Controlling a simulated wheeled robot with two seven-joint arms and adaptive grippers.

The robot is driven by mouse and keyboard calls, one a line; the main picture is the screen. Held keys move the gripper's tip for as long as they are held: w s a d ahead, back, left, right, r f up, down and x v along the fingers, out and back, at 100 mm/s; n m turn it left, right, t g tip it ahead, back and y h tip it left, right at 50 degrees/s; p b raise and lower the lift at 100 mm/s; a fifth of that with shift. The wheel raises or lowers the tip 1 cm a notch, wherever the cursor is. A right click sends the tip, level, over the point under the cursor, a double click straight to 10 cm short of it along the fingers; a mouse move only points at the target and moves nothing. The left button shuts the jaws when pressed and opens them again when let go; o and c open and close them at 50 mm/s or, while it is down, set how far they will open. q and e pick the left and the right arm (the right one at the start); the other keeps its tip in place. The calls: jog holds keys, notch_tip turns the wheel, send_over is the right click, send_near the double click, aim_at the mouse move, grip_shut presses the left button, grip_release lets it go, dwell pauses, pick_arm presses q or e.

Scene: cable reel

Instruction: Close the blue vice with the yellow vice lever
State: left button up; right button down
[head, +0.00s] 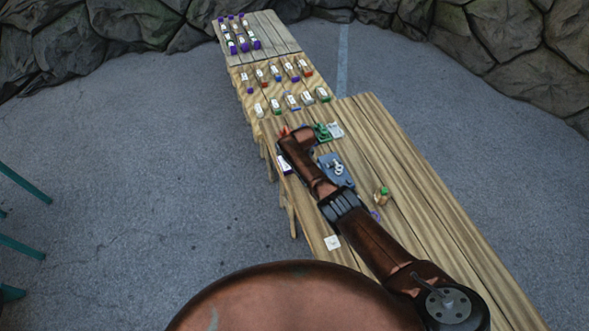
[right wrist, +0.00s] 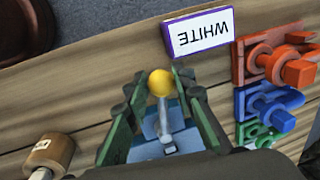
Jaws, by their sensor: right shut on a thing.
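The blue vice (head: 336,171) sits on the wooden table beside my right forearm in the head view. Part of its light blue body (right wrist: 180,143) shows between my fingers in the right wrist view. Its grey lever ends in a round yellow knob (right wrist: 160,83). My right gripper (right wrist: 158,88) is around the lever, with the knob between its green fingertips, and is shut on it. In the head view my arm hides this gripper and the knob. The vice's jaws are too small or hidden to judge. My left gripper is not in view.
A white box marked WHITE (right wrist: 197,32) lies near the table edge. Orange (right wrist: 285,62), blue (right wrist: 265,104) and green (right wrist: 257,133) fixtures stand to the right in the wrist view. A wooden spool (right wrist: 50,152) lies at left. The table's right side (head: 425,185) is clear.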

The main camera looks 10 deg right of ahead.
jog(key=shift+w+d+r, duration=0.15)
jog(key=shift+w+d, duration=0.05)
jog(key=shift+d, duration=0.15)
jog(key=c, duration=1.6)
grip_release()
jog(key=shift+s+a, duration=0.1)
jog(key=shift+a, duration=0.15)
jog(key=r, duration=0.3)
jog(key=s+r, duration=0.1)
jog(key=r, duration=0.3)
jog(key=s+r, duration=0.1)
jog(key=r, duration=0.3)
jog(key=shift+s+d+r, duration=0.1)
jog(key=shift+d+r, duration=0.15)
